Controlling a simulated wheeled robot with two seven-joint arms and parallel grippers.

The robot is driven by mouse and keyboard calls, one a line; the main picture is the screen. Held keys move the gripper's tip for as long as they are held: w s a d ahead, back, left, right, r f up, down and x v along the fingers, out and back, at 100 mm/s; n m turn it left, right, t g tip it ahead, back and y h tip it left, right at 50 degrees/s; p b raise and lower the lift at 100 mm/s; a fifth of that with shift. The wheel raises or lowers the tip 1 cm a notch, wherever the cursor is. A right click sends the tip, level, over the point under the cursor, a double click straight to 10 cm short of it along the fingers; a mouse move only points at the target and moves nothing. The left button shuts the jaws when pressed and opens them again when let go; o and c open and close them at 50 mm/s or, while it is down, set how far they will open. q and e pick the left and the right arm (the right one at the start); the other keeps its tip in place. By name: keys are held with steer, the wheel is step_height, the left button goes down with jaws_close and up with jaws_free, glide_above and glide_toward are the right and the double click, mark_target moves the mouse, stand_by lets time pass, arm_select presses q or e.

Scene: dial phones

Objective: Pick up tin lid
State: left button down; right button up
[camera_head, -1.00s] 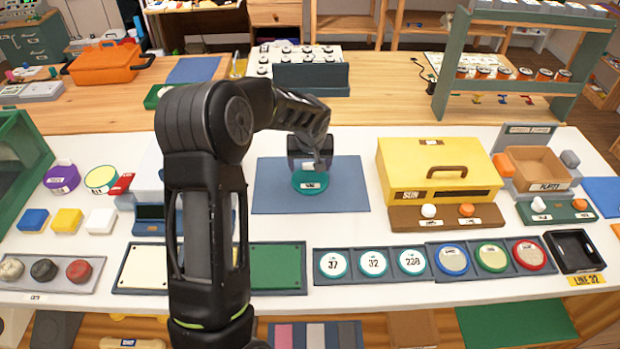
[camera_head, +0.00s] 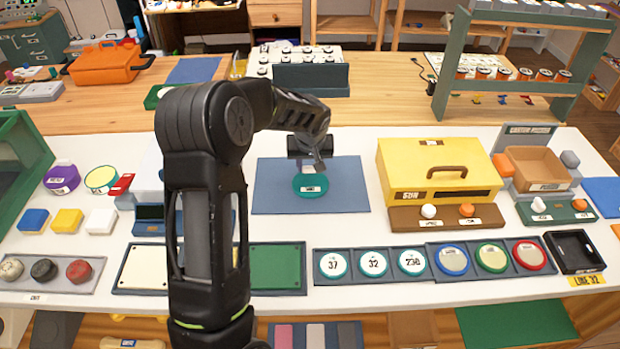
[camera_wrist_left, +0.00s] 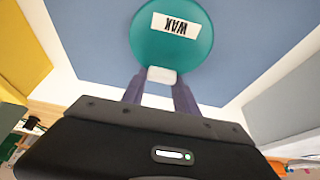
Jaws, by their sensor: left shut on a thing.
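The teal round tin lid (camera_head: 311,188) with a white WAX label lies on the blue mat (camera_head: 345,200); it also shows in the left wrist view (camera_wrist_left: 190,50). Whether a tin body is under it is hidden. My left gripper (camera_head: 309,169) is over the lid's far side. In the left wrist view the fingers (camera_wrist_left: 161,80) are shut on a small white piece (camera_wrist_left: 162,74) at the lid's edge, apparently its grip. My right gripper is not in view.
A yellow box (camera_head: 435,165) with a brown handle stands right of the mat. A row of numbered discs (camera_head: 372,263) lies in front. A dark upright stand (camera_head: 311,79) is behind. The blue mat around the lid is otherwise clear.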

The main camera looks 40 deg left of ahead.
arm_select(q)
step_height(320, 180, up, 10)
steer(key=b, duration=0.1)
stand_by(0.5)
stand_by(0.5)
